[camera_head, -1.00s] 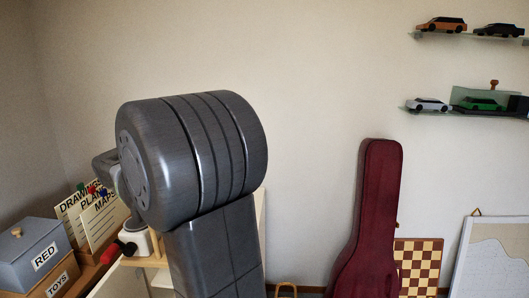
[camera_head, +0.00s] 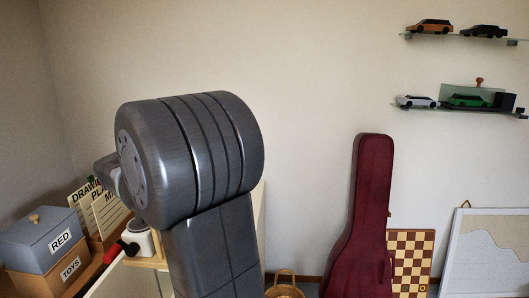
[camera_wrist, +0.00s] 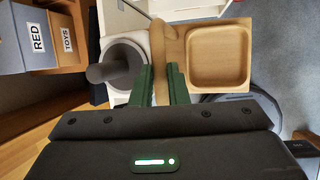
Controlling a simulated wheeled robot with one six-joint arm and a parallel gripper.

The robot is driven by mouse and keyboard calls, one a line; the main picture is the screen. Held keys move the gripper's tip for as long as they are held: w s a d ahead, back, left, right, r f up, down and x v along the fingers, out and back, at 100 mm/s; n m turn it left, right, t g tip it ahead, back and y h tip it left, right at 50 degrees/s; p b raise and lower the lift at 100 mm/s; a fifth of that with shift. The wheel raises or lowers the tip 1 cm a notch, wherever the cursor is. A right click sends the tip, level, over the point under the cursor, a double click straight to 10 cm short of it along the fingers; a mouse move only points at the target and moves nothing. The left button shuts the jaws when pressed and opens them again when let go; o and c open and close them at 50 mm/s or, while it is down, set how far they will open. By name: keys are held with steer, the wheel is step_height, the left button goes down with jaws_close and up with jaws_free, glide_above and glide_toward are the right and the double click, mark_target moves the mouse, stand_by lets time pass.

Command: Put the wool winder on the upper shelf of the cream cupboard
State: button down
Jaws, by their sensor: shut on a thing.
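In the wrist view the two green fingers of my gripper (camera_wrist: 160,85) are shut on a tan wooden upright. It seems part of the wool winder (camera_wrist: 117,54), which has a white round body with a grey peg, beside a wooden base with a square recess. In the head view the white body (camera_head: 141,238) and a red handle show left of my arm. The gripper itself is hidden there. Pale panels behind my arm, likely the cream cupboard (camera_head: 260,212), show only in part. Its upper shelf cannot be made out.
Left stand a blue-grey box marked RED (camera_head: 45,235), a TOYS box (camera_head: 69,271) and a paper holder (camera_head: 103,214). A dark red instrument case (camera_head: 366,215) and a chessboard (camera_head: 411,260) lean at the wall. Glass shelves with model cars (camera_head: 465,110) hang upper right.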

steer(key=w+d+f+m+h, duration=0.1)
steer(key=d+f+m, duration=0.1)
steer(key=f+m, duration=0.1)
steer(key=w+d+f+m+h+p, duration=0.1)
steer(key=w+d+f+m, duration=0.1)
steer(key=d+f+m, duration=0.1)
steer(key=w+d+f+m+h, duration=0.1)
steer(key=d+f+m+h, duration=0.1)
steer(key=m, duration=0.2)
steer(key=shift+w+d+f, duration=0.15)
steer(key=shift+w+f, duration=0.15)
steer(key=shift+f, duration=0.1)
steer(key=s+d+f+m+g+p, duration=0.2)
steer(key=d+f+m+g, duration=0.7)
steer(key=d+f+m, duration=1)
steer(key=d+m+p, duration=0.1)
steer(key=d+m, duration=0.1)
steer(key=m, duration=0.3)
steer(key=shift+f, duration=0.3)
steer(key=shift+a, duration=0.1)
